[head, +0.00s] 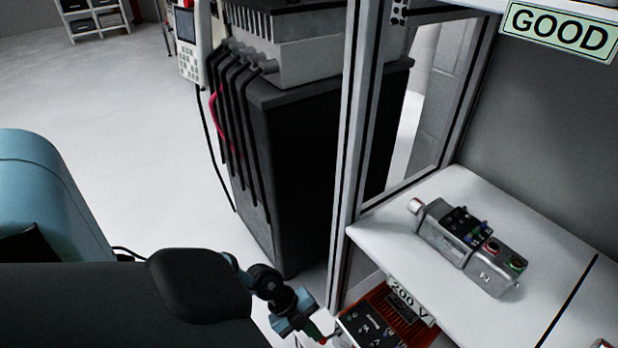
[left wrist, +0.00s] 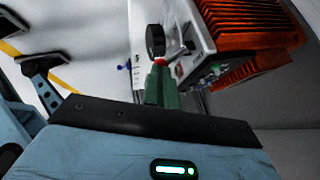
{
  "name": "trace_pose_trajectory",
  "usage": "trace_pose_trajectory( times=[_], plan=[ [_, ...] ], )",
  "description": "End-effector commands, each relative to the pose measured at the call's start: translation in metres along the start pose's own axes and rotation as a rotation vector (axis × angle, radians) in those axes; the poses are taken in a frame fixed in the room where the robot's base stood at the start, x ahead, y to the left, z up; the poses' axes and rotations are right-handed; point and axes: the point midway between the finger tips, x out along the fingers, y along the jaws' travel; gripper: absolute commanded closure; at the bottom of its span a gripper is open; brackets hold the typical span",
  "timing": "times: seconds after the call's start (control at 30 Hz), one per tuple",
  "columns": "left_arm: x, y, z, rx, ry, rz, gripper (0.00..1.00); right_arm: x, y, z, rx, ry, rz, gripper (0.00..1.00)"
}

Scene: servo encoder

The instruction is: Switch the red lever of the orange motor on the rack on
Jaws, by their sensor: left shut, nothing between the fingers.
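The orange motor (head: 427,333) sits on the lower shelf of the rack, partly cut off by the frame's bottom edge. Its orange fins and pale front also show in the left wrist view (left wrist: 252,52). A black round knob (left wrist: 155,40) stands out from the front. A small bit of red, likely the red lever (left wrist: 159,61), shows just below the knob, at the green fingertips. My left gripper (left wrist: 161,78) is shut with nothing held, its tips close to or touching the red part; contact is unclear. In the head view, the left gripper (head: 318,335) is at the motor's front left. My right gripper is out of view.
A grey motor (head: 470,245) lies on the white upper shelf (head: 380,232) above. The rack's metal post (head: 347,150) stands close beside my left gripper. A "200 V" label (head: 407,300) hangs at the shelf edge. A black cabinet (head: 290,160) stands behind.

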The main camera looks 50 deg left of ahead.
Motion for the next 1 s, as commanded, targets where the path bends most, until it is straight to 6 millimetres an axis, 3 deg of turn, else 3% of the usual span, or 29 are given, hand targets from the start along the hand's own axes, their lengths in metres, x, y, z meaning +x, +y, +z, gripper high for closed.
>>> trace_pose_trajectory(
  times=[1.0],
  plan=[
    [0.003,0.006,0.002,0.047,0.001,-0.074,1.0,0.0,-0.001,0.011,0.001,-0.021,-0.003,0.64]
  ],
)
